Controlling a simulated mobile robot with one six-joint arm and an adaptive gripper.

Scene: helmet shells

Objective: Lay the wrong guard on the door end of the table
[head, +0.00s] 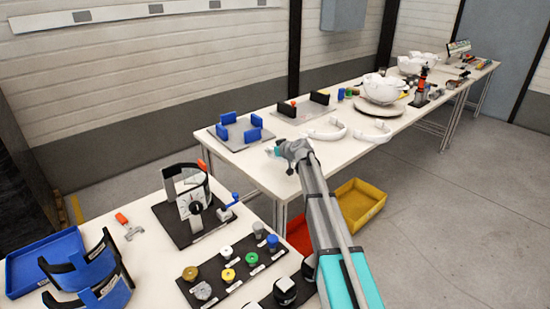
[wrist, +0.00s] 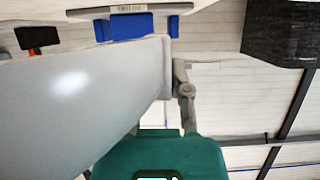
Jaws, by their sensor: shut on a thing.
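My gripper (head: 283,150) is over the near left end of the long white table (head: 250,163). In the wrist view its finger (wrist: 185,92) presses against the edge of a large, smooth, pale grey piece (wrist: 75,100), apparently a guard, so the gripper is shut on it. The other finger is hidden behind this piece. In the head view the held piece is hard to make out. Two white curved pieces like guards, one left (head: 325,131) and one right (head: 372,133), lie on the table right of my gripper. I cannot tell which guard is the wrong one.
A grey plate with blue blocks (head: 227,119) stands just behind my gripper. White helmet shells (head: 381,88) and tools are farther along. The nearer table holds a knob board (head: 228,274) and a blue tray (head: 38,262). A yellow bin (head: 360,200) is beside my arm.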

